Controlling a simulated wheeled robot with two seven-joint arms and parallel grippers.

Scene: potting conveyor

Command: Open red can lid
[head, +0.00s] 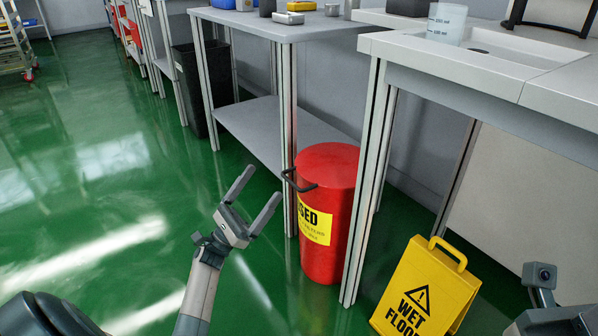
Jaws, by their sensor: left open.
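The red can (322,240) stands on the green floor between the table legs, with a yellow label (315,225) on its side. Its red lid (328,163) lies on top, closed, and a dark handle (298,181) sticks out at the lid's left side. My left gripper (258,190) is open and empty, left of the can and apart from the handle. Part of my right arm shows at the lower right corner; whether its jaws are open is not clear.
A yellow wet floor sign (428,288) stands right of the can. A grey table (268,25) with a lower shelf (270,130) is behind, and a sink counter (450,60) is at right. A dark bin (196,90) stands farther back. The floor at left is clear.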

